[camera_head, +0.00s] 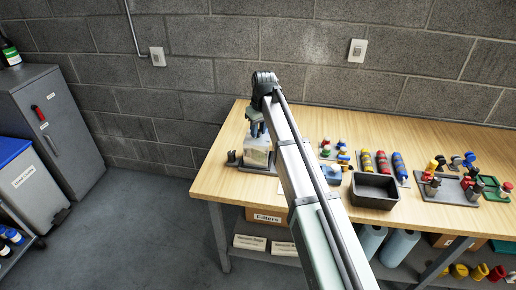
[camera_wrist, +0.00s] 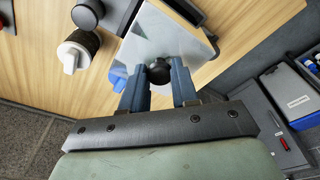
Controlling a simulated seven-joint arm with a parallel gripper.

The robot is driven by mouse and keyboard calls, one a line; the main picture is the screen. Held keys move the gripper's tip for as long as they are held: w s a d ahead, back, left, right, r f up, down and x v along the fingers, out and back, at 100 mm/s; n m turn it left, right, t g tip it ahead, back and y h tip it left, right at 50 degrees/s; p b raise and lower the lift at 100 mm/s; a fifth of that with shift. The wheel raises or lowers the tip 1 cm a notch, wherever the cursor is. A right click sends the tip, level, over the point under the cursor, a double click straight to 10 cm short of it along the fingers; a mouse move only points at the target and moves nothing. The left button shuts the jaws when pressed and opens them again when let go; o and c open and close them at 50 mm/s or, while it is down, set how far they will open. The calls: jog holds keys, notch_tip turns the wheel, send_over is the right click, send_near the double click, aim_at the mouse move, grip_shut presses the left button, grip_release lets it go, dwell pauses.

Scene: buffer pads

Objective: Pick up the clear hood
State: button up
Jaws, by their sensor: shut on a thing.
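The clear hood (camera_head: 257,157) is a see-through box at the left end of the wooden table, over a dark base plate (camera_head: 236,165). In the wrist view its clear top (camera_wrist: 170,32) carries a black knob (camera_wrist: 159,73). My gripper (camera_head: 258,130) points down over the hood. In the wrist view my gripper (camera_wrist: 159,78) has its two blue-grey fingers on either side of the knob, shut on it. The hood's lower edge is partly unclear, so I cannot tell whether it touches the plate. Something blue shows beside the left finger in the wrist view.
A black open bin (camera_head: 374,190) stands on the table right of my arm. Red, yellow and blue cylinders (camera_head: 382,162) stand behind it. Plates with coloured fittings (camera_head: 450,188) lie further right. A dark piece with a white cap (camera_wrist: 78,50) stands close to the hood.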

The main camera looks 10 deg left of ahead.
grip_shut()
